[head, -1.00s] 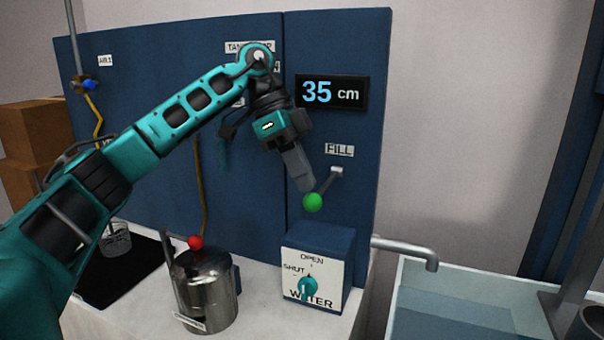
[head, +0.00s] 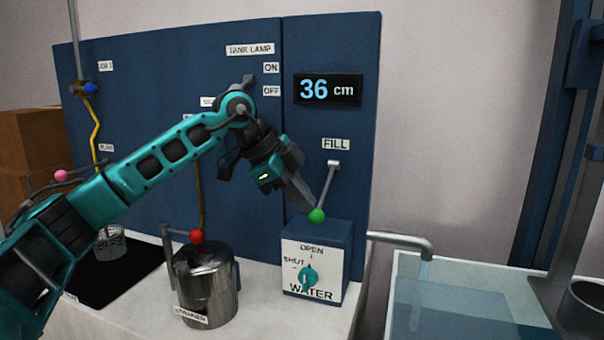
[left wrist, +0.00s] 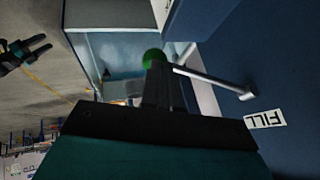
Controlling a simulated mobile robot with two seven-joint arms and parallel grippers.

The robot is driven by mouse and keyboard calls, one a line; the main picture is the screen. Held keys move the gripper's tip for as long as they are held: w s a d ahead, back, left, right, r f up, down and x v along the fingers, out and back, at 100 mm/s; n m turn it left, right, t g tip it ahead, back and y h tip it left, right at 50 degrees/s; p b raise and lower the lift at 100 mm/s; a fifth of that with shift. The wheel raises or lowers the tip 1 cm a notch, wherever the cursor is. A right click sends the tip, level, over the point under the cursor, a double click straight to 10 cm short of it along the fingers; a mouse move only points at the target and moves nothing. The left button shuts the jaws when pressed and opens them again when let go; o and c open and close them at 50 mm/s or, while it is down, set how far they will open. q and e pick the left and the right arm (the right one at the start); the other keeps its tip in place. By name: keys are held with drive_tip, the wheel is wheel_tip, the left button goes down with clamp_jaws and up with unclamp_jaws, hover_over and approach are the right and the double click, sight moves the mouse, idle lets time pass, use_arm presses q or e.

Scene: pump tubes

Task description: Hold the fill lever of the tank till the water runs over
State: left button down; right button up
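The fill lever is a pale rod (head: 327,187) with a green knob (head: 316,215), slanting down below the FILL label. My left gripper (head: 308,201) looks shut, its fingertips against the knob from above. In the left wrist view the knob (left wrist: 153,57) shows just past the fingertips, which partly hide it. A thin stream falls from the spout (head: 402,240) into the tank (head: 470,265), whose water surface is below the rim. The display (head: 328,90) reads 36 cm. My right gripper (left wrist: 38,46) shows in the left wrist view, its fingers apart and empty.
A WATER box (head: 331,268) with a teal knob stands right below the lever. A steel strainer pot (head: 207,285) with a red knob is to its left. A grey post (head: 555,200) and a metal cup (head: 590,305) are at the right.

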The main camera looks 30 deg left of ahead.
use_arm(q)
drive_tip(key=shift+f, duration=0.15)
use_arm(e)
drive_tip(key=shift+w+a+r, duration=0.15)
drive_tip(key=shift+w+r, duration=0.2)
drive_tip(key=shift+r, duration=0.1)
use_arm(q)
drive_tip(key=shift+d+f, duration=0.1)
drive_tip(key=shift+f, duration=0.05)
use_arm(e)
drive_tip(key=shift+s+d+f, duration=0.2)
drive_tip(key=shift+f, duration=0.1)
drive_tip(key=shift+r, duration=0.2)
idle(0.4)
